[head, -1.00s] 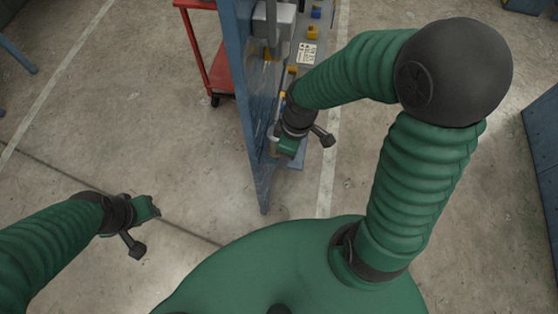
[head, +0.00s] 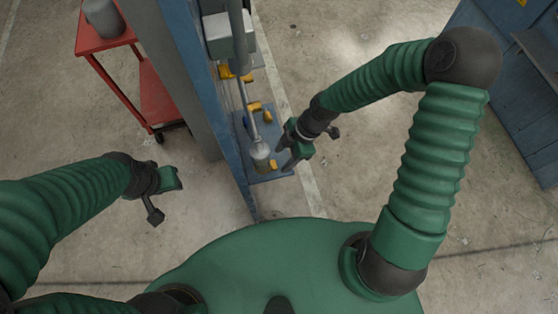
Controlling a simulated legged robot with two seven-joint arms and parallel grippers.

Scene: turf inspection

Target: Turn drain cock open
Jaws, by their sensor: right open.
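A blue upright panel (head: 177,45) carries a grey pipe (head: 243,95) that runs down to a rounded grey fitting (head: 260,151). Yellow parts (head: 254,106) sit beside the pipe, and a small yellow piece (head: 273,164) shows just right of the fitting. I cannot tell which of these is the drain cock. My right gripper (head: 284,153) is open, just right of the fitting, with its fingers pointing left toward it. No contact is clear. My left gripper (head: 174,179) is apart from the panel, over bare floor; its jaw opening is unclear.
A red cart (head: 107,75) with a grey cylinder (head: 102,18) on top stands left of the panel. A grey box (head: 229,38) is mounted higher up beside the pipe. A blue structure (head: 510,75) stands at the right. Concrete floor between is clear.

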